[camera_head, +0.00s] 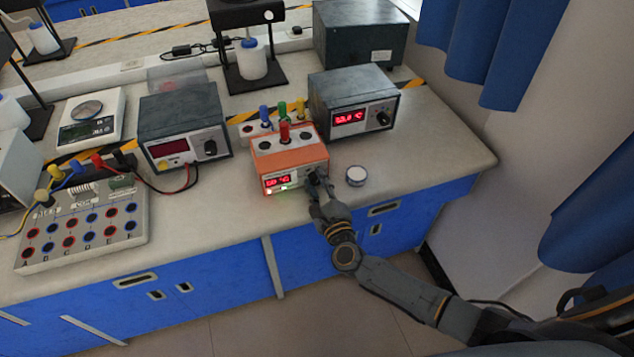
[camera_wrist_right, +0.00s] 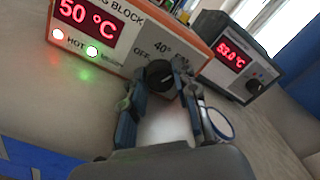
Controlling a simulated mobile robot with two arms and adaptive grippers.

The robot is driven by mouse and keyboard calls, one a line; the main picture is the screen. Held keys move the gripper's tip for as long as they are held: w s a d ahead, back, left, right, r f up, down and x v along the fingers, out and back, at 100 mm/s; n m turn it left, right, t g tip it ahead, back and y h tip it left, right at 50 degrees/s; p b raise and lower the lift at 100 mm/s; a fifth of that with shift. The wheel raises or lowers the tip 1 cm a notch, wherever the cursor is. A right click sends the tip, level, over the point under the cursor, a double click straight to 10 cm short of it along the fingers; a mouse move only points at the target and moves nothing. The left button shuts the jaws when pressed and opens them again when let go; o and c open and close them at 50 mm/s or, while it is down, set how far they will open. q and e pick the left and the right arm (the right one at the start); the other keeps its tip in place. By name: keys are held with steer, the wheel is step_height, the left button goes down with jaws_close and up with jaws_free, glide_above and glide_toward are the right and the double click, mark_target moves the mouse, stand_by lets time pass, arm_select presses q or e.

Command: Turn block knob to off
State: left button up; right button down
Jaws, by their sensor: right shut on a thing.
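The orange heating block (camera_head: 290,157) stands near the front of the bench in the head view, with a red display on its front. In the right wrist view the block (camera_wrist_right: 150,37) shows "50 °C", a lit red lamp marked HOT and a lit green lamp. Its black knob (camera_wrist_right: 163,76) sits at the lower right of the front, near the labels "OFF" and "40°". My right gripper (camera_wrist_right: 166,90) is shut on the knob, one finger on each side. It also shows at the block's front right in the head view (camera_head: 316,183). My left gripper is not in view.
A small round white-lidded dish (camera_head: 356,175) stands close to the right of my right gripper. A grey unit with a red display (camera_head: 352,103) is behind right, another (camera_head: 183,125) to the left. A terminal box (camera_head: 85,232) with cables lies further left.

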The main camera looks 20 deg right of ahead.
steer(key=n+p, duration=0.2)
steer(key=n, duration=0.2)
steer(key=shift+n, duration=0.3)
steer(key=n+p, duration=0.1)
steer(key=n, duration=0.3)
steer(key=shift+n, duration=0.3)
steer(key=n+p, duration=0.1)
steer(key=n, duration=0.4)
steer(key=shift+f+p, duration=0.1)
steer(key=shift+p, duration=0.2)
steer(key=n, duration=0.5)
steer(key=shift+f+p, duration=0.1)
steer(key=shift+p, duration=0.3)
steer(key=c, duration=1)
jaws_free()
